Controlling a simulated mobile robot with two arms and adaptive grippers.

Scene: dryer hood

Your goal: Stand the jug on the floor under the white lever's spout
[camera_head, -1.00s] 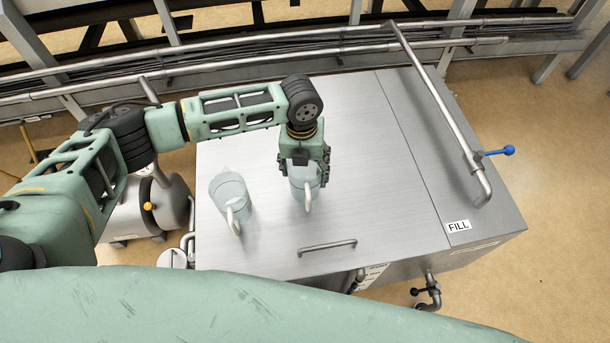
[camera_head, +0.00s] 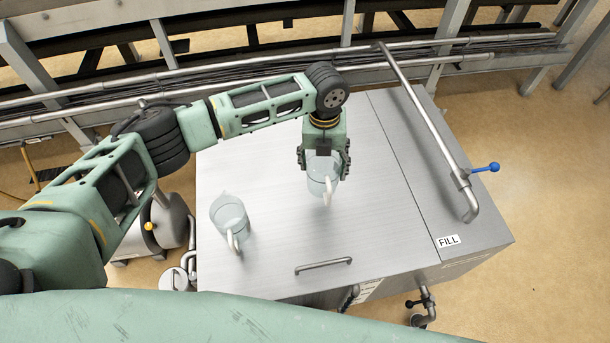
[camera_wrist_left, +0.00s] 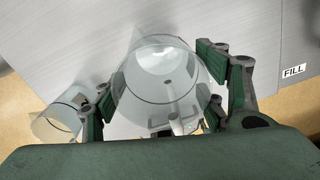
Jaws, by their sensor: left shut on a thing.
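My left gripper (camera_head: 323,160) is shut on a clear jug (camera_head: 322,177) with a pale handle, over the steel hood's lid (camera_head: 280,175). In the left wrist view the held jug (camera_wrist_left: 160,85) sits between the two finger pads. A second clear jug (camera_head: 230,217) stands on the lid to the left, its handle toward me. It also shows in the left wrist view (camera_wrist_left: 58,118) at the left. I cannot make out a white lever or its spout. My right gripper is out of view.
A bent pipe with a blue lever (camera_head: 486,168) runs along the right of the lid, above a FILL label (camera_head: 448,240). A valve with a dark lever (camera_head: 422,303) is at the lower front. Free tan floor (camera_head: 530,120) lies to the right.

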